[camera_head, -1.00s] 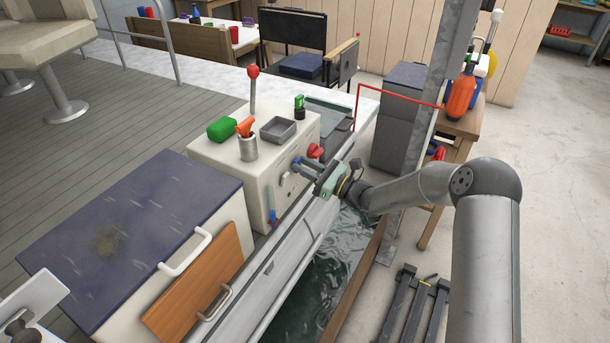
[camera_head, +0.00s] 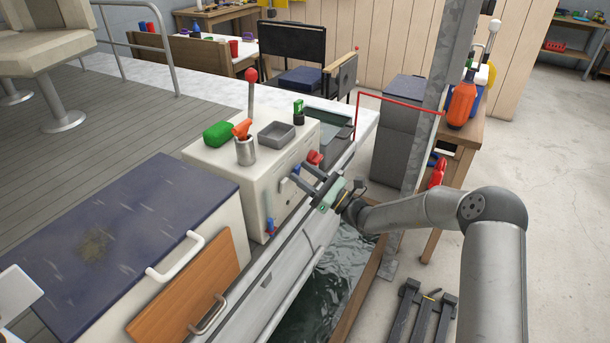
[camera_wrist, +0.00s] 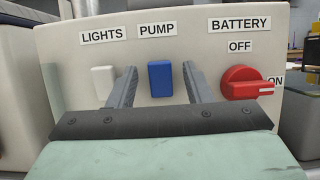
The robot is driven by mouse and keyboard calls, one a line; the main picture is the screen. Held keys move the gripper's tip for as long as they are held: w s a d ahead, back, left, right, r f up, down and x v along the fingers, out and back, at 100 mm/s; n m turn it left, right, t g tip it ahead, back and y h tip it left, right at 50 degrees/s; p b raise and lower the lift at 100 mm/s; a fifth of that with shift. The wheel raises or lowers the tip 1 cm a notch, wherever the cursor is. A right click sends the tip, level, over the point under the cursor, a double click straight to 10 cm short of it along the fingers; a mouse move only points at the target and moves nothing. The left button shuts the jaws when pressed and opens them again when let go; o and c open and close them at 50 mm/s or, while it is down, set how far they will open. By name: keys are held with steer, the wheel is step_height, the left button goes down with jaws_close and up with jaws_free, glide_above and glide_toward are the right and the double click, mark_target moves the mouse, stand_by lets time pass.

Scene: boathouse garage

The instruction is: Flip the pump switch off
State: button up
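The blue pump switch (camera_wrist: 160,79) sits under the "PUMP" label on the cream console panel (camera_wrist: 70,60). It also shows small in the head view (camera_head: 296,169). I cannot tell which way it is tipped. My gripper (camera_wrist: 161,68) is open, with one finger on each side of the blue switch in the wrist view and nothing between them. In the head view my gripper (camera_head: 301,173) is in front of the console's water-facing side, apart from the panel as far as I can see.
The white lights switch (camera_wrist: 103,82) is left of the pump switch. The red battery knob (camera_wrist: 245,83) is right, its white mark toward "ON". A red-knobbed lever (camera_head: 251,90), grey tray (camera_head: 277,134), green object (camera_head: 218,133) and metal cup (camera_head: 246,151) stand on the console.

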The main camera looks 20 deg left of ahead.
steer(key=shift+d, duration=0.1)
steer(key=b+v, duration=0.2)
steer(key=v, duration=1.5)
steer(key=shift+s+d, duration=0.1)
steer(key=shift+s, duration=0.05)
steer(key=s+d+r+n+g+h+p, duration=0.1)
steer(key=s+r+n+g+h+p, duration=0.3)
steer(key=s+n+g+h, duration=1.05)
steer(key=s+d+r+n+t+h, duration=0.3)
steer(key=s+d+t, duration=0.2)
steer(key=s+d, duration=0.3)
steer(key=s+d+r+n+t+h+p, duration=0.1)
steer(key=s+d+r+n+t+h, duration=0.2)
steer(key=s+d, duration=0.6)
steer(key=shift+s+d+r+t+h, duration=0.2)
steer(key=shift+d+r+t+h, duration=0.55)
steer(key=shift+d+t, duration=0.5)
